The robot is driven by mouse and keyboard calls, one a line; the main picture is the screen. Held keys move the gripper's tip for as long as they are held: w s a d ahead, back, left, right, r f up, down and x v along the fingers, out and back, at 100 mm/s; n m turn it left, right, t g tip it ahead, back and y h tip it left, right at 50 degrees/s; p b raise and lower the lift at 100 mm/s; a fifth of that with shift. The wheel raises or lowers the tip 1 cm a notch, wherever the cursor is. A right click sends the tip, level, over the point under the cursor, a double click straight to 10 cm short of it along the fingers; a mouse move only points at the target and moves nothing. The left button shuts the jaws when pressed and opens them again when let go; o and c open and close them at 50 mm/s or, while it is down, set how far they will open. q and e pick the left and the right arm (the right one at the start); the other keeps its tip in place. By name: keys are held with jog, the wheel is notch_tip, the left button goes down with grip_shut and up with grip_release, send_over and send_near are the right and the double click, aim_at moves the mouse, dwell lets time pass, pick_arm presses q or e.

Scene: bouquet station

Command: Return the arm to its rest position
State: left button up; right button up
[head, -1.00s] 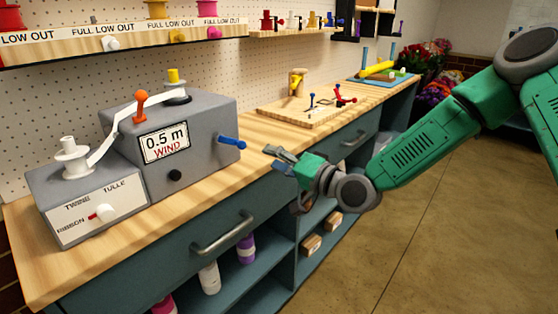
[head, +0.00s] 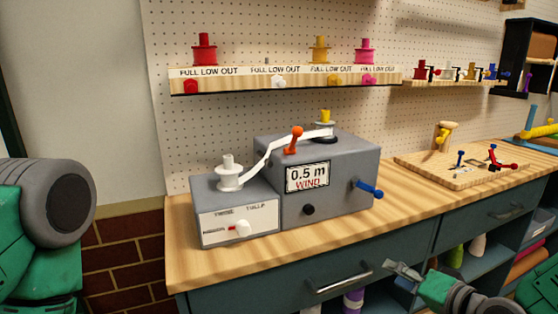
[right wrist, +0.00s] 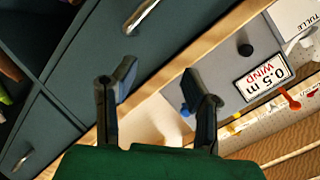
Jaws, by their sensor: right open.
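My right gripper (head: 405,272) is low in the head view, in front of the bench's drawer fronts and below the worktop edge. In the right wrist view the right gripper (right wrist: 158,88) has its two fingers apart with nothing between them. The grey winding machine (head: 330,200), labelled 0.5 m WIND, stands on the worktop, and its label (right wrist: 263,78) also shows in the right wrist view. My left gripper is out of view; only a green and grey part of my left arm shows at the left edge.
The wooden bench top (head: 235,270) has its edge near my right gripper. A drawer handle (head: 338,282) juts from the front. A wooden board (head: 440,178) with small tools lies farther right. A spool shelf (head: 285,82) hangs on the pegboard.

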jog(key=s+a+f+n+g+h, duration=0.1)
jog(key=s+a+f+n+g, duration=0.3)
jog(key=s+f, duration=0.6)
jog(key=s+d+f+n+g+h, duration=0.1)
jog(key=s+f+g, duration=0.1)
jog(key=s+f, duration=0.2)
jog(key=s+d+f+n+g+h, duration=0.1)
jog(key=s+d+f+g+h, duration=0.1)
jog(key=s, duration=0.8)
jog(key=s+d+f+n+g+h, duration=0.1)
jog(key=s+d+f+g+h, duration=0.1)
jog(key=s+f+g, duration=0.2)
jog(key=s+f, duration=0.2)
jog(key=s, duration=0.1)
jog(key=shift+s+d, duration=0.25)
jog(key=shift+w+f, duration=0.15)
